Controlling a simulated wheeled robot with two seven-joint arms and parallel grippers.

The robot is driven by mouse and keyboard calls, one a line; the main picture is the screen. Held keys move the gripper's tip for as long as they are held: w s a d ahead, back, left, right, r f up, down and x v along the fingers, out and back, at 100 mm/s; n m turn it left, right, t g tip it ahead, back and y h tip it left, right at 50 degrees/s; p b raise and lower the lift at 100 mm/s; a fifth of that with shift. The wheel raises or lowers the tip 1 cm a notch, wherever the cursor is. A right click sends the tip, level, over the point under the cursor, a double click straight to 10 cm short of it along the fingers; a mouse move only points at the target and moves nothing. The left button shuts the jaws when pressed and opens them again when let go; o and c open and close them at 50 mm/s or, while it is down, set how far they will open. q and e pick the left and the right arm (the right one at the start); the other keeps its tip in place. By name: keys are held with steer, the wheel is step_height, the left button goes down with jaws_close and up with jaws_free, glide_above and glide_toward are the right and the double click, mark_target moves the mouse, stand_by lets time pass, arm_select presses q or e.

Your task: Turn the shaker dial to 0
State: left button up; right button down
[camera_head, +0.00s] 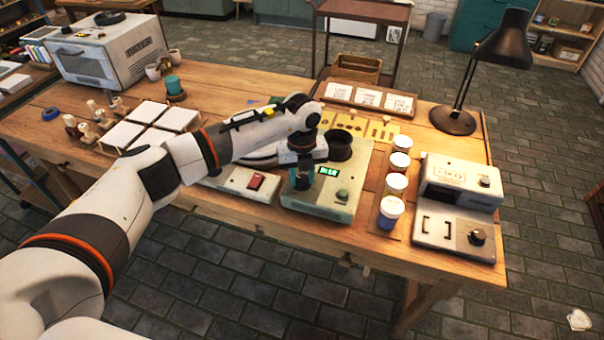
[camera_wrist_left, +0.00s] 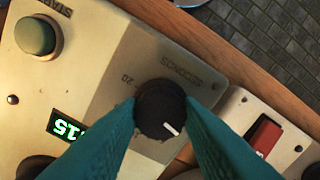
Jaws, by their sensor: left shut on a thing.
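The shaker (camera_head: 345,205) is a pale box with a black round cup on top, near the table's front edge. My left gripper (camera_wrist_left: 160,104) is shut on the dial, teal fingers on both sides. In the head view the left gripper (camera_head: 303,181) hides the dial.
A box with a red switch (camera_head: 256,181) stands close left of the shaker. Several lidded jars (camera_head: 397,183) line its right side, then a grey device (camera_head: 458,210) and a black lamp (camera_head: 455,120). White tiles (camera_head: 150,112) lie behind my arm.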

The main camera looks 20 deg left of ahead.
mark_target(302, 178)
arm_select(q)
steer(key=shift+r+n, duration=0.1)
steer(key=shift+n, duration=0.3)
steer(key=o, duration=1)
step_height(302, 178, up, 12)
steer(key=shift+f+b, duration=0.1)
steer(key=shift+b, duration=0.65)
